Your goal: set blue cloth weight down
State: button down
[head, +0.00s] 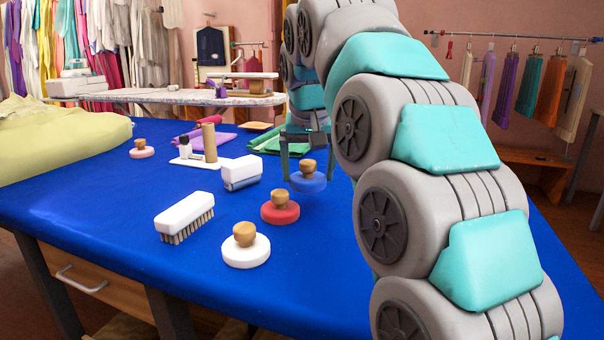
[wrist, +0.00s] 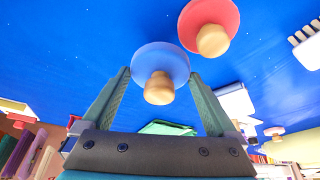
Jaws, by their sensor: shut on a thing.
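The blue cloth weight (head: 308,184) is a blue disc with a wooden knob, near the middle of the blue table (head: 130,255). My gripper (head: 307,174) has one finger on each side of its disc and is shut on it. In the wrist view the blue weight (wrist: 160,60) sits between the green fingers (wrist: 160,74), its knob towards the camera. It looks upright. I cannot tell whether its underside touches the table. A red weight (head: 280,208) stands close by, in front and to the left, apart from it.
A white weight (head: 246,246), a white brush (head: 185,215), a white block (head: 241,172) and a pink weight (head: 142,148) stand on the table. Yellow cloth (head: 60,135) covers the left end. Green cloth (head: 270,142) lies behind my gripper. The front left of the table is clear.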

jog(key=w, duration=0.2)
jog(key=w+p, duration=0.1)
jog(key=w, duration=0.5)
jog(key=shift+a+f, duration=0.3)
jog(key=shift+f, duration=1.8)
jog(key=shift+f, duration=0.2)
grip_release()
jog(key=shift+r, duration=0.1)
jog(key=shift+s+r, duration=0.1)
jog(key=shift+r, duration=0.45)
jog(key=p+v, duration=0.3)
jog(key=v, duration=0.7)
jog(key=shift+s+r+p, duration=0.2)
jog(key=shift+r+p, duration=0.1)
jog(key=shift+s+r, duration=0.15)
